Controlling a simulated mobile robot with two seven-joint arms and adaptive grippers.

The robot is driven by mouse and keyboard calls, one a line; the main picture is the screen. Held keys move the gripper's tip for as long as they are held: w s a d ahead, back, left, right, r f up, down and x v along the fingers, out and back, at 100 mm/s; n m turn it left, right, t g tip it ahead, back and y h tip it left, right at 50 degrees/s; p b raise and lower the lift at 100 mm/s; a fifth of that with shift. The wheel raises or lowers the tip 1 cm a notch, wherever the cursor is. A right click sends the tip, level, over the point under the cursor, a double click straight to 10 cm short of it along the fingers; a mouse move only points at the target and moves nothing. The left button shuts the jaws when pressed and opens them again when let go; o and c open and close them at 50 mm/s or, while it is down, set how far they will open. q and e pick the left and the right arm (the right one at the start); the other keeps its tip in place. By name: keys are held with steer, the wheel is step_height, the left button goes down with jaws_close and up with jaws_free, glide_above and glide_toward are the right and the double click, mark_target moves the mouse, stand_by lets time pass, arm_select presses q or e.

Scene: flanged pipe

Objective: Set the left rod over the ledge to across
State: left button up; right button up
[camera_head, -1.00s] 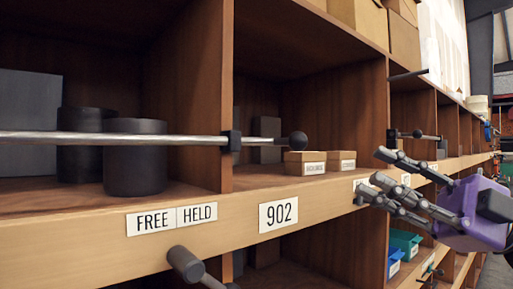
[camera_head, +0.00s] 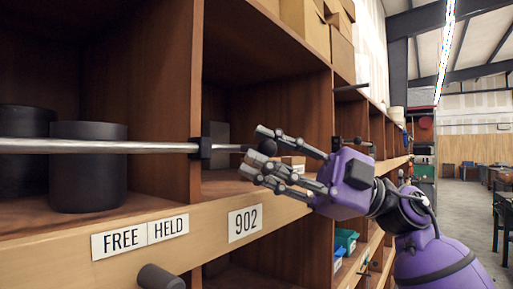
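The left rod (camera_head: 100,146) is a metal bar lying level across the front of the left compartment, above the ledge (camera_head: 70,258). It passes through a black bracket (camera_head: 203,147) on the upright and ends in a dark ball knob (camera_head: 268,147). My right gripper (camera_head: 256,152), with grey fingers and a purple body, is open at the knob. Its upper and lower fingers are spread, with the knob showing between them. I cannot tell whether they touch it. The fingers hide part of the shelf behind. My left gripper is not in view.
Two dark cylinders (camera_head: 88,165) stand behind the rod. The ledge bears FREE and HELD labels (camera_head: 140,237) and a 902 label (camera_head: 245,222). A dark cylindrical end (camera_head: 160,277) sticks out below. Small boxes lie behind my fingers. The aisle (camera_head: 465,215) at right is open.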

steer(key=shift+x, duration=0.8)
jaws_close()
